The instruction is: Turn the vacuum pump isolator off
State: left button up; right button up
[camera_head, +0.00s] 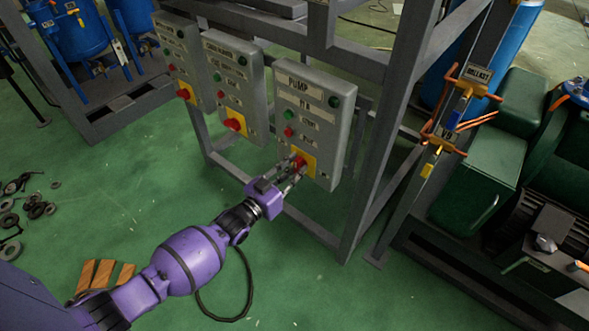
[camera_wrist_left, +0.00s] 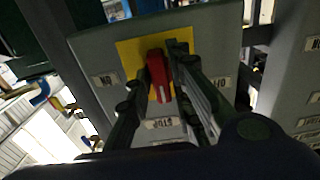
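The pump isolator is a red rotary handle (camera_head: 300,161) on a yellow plate (camera_head: 309,168), low on the grey box labelled PUMP (camera_head: 316,108). My purple left arm reaches it from the lower left, with the left gripper (camera_head: 292,170) at the handle. In the left wrist view the red handle (camera_wrist_left: 158,76) stands lengthwise up and down on the yellow plate (camera_wrist_left: 131,54), between the two fingers of the left gripper (camera_wrist_left: 159,72). The fingers are spread on either side of it. Whether they touch it is unclear. My right gripper is not in view.
Two similar grey boxes with red handles, the middle one (camera_head: 236,80) and the left one (camera_head: 182,55), hang beside the PUMP box. A grey steel frame post (camera_head: 385,125) stands to its right. Valves with orange handles (camera_head: 445,145) are further right. Green floor lies below.

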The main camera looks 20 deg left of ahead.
pick_arm(q)
jog(key=shift+o, duration=0.7)
jog(key=v, duration=1.2)
